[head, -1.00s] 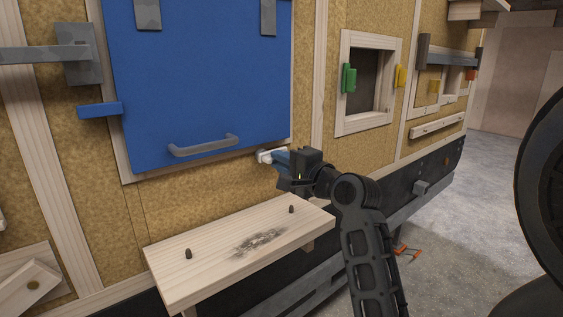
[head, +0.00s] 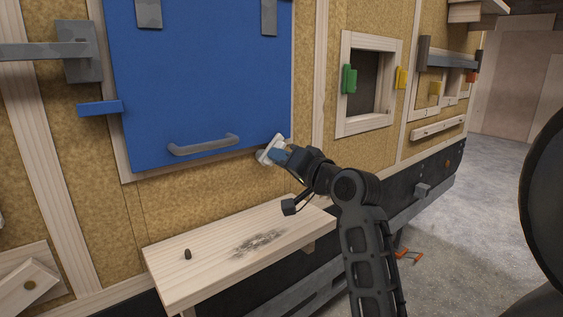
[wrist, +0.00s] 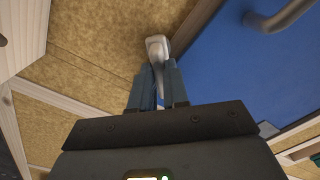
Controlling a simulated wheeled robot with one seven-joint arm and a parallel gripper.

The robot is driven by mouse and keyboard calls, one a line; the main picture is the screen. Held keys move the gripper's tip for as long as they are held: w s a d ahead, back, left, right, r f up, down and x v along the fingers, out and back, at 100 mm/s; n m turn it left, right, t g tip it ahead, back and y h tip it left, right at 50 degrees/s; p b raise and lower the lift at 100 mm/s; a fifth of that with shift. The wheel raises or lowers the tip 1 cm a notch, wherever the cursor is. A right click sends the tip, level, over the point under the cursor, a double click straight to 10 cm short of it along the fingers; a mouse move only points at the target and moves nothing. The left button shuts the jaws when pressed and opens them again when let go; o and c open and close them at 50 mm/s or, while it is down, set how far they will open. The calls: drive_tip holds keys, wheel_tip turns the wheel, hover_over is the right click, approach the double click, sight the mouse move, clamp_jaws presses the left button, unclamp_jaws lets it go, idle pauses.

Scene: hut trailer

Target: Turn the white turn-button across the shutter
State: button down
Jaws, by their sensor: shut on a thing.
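The blue shutter (head: 205,80) hangs closed on the wall with a grey handle (head: 203,145) near its lower edge. The white turn-button (head: 268,150) is at the shutter's lower right corner, tilted, with its upper end over the corner of the shutter. It also shows in the wrist view (wrist: 156,47), between the fingertips. My gripper (head: 278,154) is shut on the turn-button, its blue fingers on either side in the wrist view (wrist: 159,72). The fingers hide part of the button in the head view.
A framed opening with a green turn-button (head: 349,79) and a yellow one (head: 401,77) is to the right. A blue tab (head: 99,109) sticks out at left.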

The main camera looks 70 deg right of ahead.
drive_tip(key=shift+w+a+r+n+b, duration=0.1)
drive_tip(key=shift+n+b, duration=0.2)
drive_tip(key=shift+n, duration=1.2)
drive_tip(key=shift+w+a+f+n+b, duration=0.15)
drive_tip(key=shift+n+b, duration=0.1)
drive_tip(key=shift+n, duration=1.25)
drive_tip(key=shift+s+a+r+n+b, duration=0.15)
drive_tip(key=shift+n+b, duration=0.15)
drive_tip(key=shift+n, duration=1.2)
drive_tip(key=shift+w, duration=0.1)
drive_tip(key=c, duration=1.1)
unclamp_jaws()
drive_tip(key=p+v, duration=0.2)
drive_tip(key=v, duration=0.6)
drive_tip(key=shift+d+p, duration=0.1)
drive_tip(key=shift+p, duration=0.2)
